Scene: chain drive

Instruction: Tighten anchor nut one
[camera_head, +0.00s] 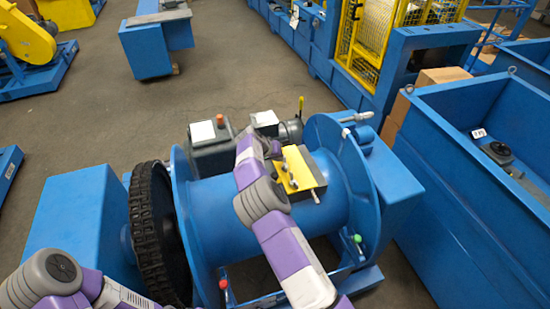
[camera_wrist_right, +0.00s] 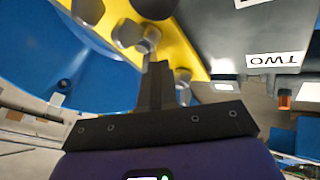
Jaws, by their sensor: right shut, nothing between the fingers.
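A yellow plate (camera_head: 317,168) with several grey hex nuts or bolts lies on top of the blue drum (camera_head: 325,205). In the right wrist view the yellow plate (camera_wrist_right: 188,48) carries a grey hex nut (camera_wrist_right: 128,33) and another grey nut (camera_wrist_right: 88,10). I cannot tell which is anchor nut one. My right gripper (camera_head: 275,149) is at the plate's far left edge. In the right wrist view its dark fingers (camera_wrist_right: 160,75) are shut and empty, close to the nuts; contact is unclear. My left arm enters at bottom left, its gripper out of view.
A dark box (camera_wrist_right: 245,25) labelled TWO stands beside the plate. A black chain (camera_head: 152,235) wraps a wheel at the drum's left. A round blue flange (camera_head: 350,185) stands at its right. A large blue bin (camera_head: 455,205) is on the right. Open floor lies behind.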

